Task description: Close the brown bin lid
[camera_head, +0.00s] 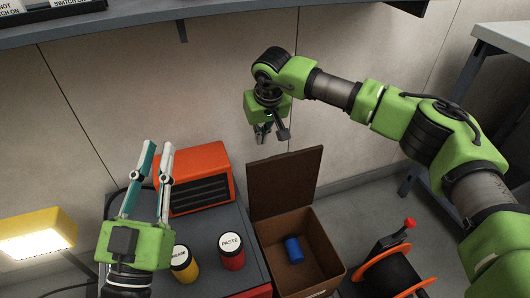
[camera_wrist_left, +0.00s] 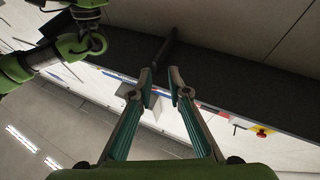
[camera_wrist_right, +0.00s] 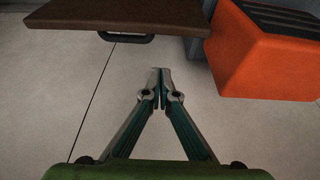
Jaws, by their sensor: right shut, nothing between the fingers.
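The brown bin (camera_head: 300,252) stands on the floor at the lower middle of the head view. Its lid (camera_head: 285,180) stands open, raised at the bin's back edge. In the right wrist view the lid (camera_wrist_right: 120,14) fills the upper left, with a black handle (camera_wrist_right: 125,38) along its edge. My right gripper (camera_head: 262,133) is shut and empty, above and behind the lid's top edge, apart from it. My left gripper (camera_head: 158,148) points up at the left of the head view, far from the lid. Its fingertips stand apart with nothing between them, also in the left wrist view (camera_wrist_left: 162,78).
A blue can (camera_head: 293,250) lies inside the bin. Left of it, a grey cart (camera_head: 212,275) carries an orange box (camera_head: 195,178), a red jar (camera_head: 231,254) and a yellow jar (camera_head: 183,266). An orange reel (camera_head: 392,270) stands right. A shelf (camera_head: 200,28) runs along the wall above.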

